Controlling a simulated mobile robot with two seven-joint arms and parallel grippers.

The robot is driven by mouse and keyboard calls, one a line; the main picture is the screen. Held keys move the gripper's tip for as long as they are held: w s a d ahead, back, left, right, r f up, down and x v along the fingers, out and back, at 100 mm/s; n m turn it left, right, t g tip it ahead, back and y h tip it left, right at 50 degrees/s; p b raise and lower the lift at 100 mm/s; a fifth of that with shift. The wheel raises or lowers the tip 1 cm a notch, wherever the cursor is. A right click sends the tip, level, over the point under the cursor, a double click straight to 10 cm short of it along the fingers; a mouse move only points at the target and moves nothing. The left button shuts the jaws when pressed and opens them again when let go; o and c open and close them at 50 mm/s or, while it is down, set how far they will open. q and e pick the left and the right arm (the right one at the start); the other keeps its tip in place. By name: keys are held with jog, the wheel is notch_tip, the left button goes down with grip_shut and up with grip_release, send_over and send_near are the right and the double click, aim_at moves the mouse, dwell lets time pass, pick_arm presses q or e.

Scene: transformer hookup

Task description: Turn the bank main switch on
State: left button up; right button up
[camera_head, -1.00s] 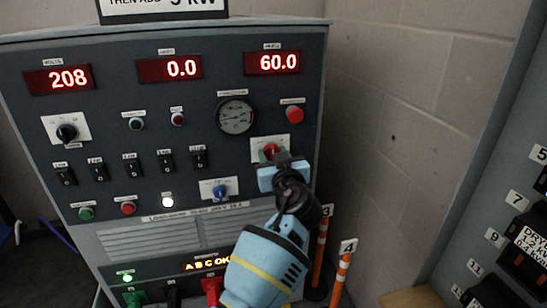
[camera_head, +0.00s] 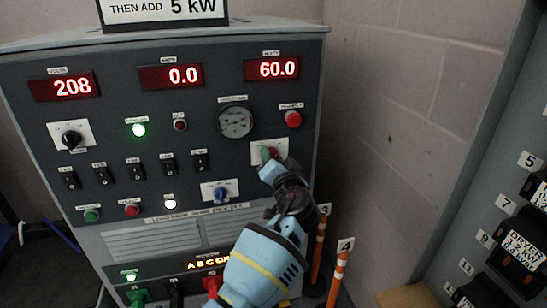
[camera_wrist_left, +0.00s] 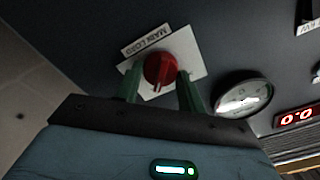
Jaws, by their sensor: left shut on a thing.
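The red main load switch knob (camera_head: 274,152) sits on a white plate (camera_head: 257,146) at the right of the grey load bank panel. In the left wrist view the red knob (camera_wrist_left: 160,70) sits between my two green fingers, under a label reading MAIN LOAD. My left gripper (camera_head: 268,154) is shut on this knob, and its body hides part of the plate. In the wrist view the left gripper (camera_wrist_left: 160,88) has a finger on each side of the knob. A green lamp (camera_head: 138,130) on the panel is lit. My right gripper is not in view.
The red displays read 208, 0.0 and 60.0. A round gauge (camera_head: 236,121) and a red button (camera_head: 293,119) are close to the knob. A blue knob (camera_head: 221,194) is lower left. Orange-and-white posts (camera_head: 337,280) stand at the right beside the panel.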

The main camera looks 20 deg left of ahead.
pick_arm(q)
jog(key=shift+m, duration=0.4)
jog(key=o, duration=1)
jog(key=shift+c, duration=0.2)
jog(key=shift+d, duration=0.1)
jog(key=v, duration=0.7)
jog(key=shift+s+d, duration=0.15)
jog(key=shift+s, duration=0.2)
